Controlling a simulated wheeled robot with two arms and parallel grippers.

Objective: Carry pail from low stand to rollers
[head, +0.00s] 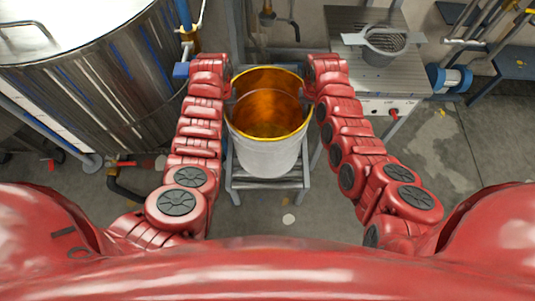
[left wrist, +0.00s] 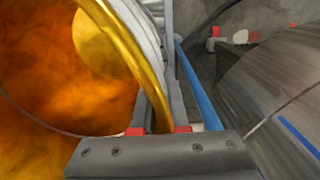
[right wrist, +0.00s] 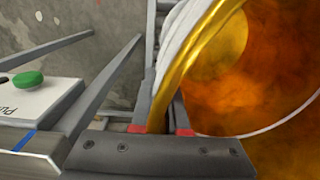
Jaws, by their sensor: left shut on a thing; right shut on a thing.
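The pail (head: 266,152) is white outside with a golden rim and an amber inside. In the head view it is upright at the centre, over the low stand (head: 268,183), a grey frame with slats. I cannot tell whether its base touches the stand. My left gripper (head: 230,92) is shut on the left side of the rim; in the left wrist view the rim (left wrist: 150,85) passes between its red-tipped fingers (left wrist: 158,130). My right gripper (head: 307,95) is shut on the right side; the rim (right wrist: 185,70) passes between its fingers (right wrist: 161,130). No rollers can be made out clearly.
A large steel tank (head: 110,75) stands close on the left. A grey bench (head: 385,75) with a sieve-like pan (head: 386,41) stands behind on the right. A blue motor (head: 449,78) is beside it. Open floor (head: 435,150) lies at the right.

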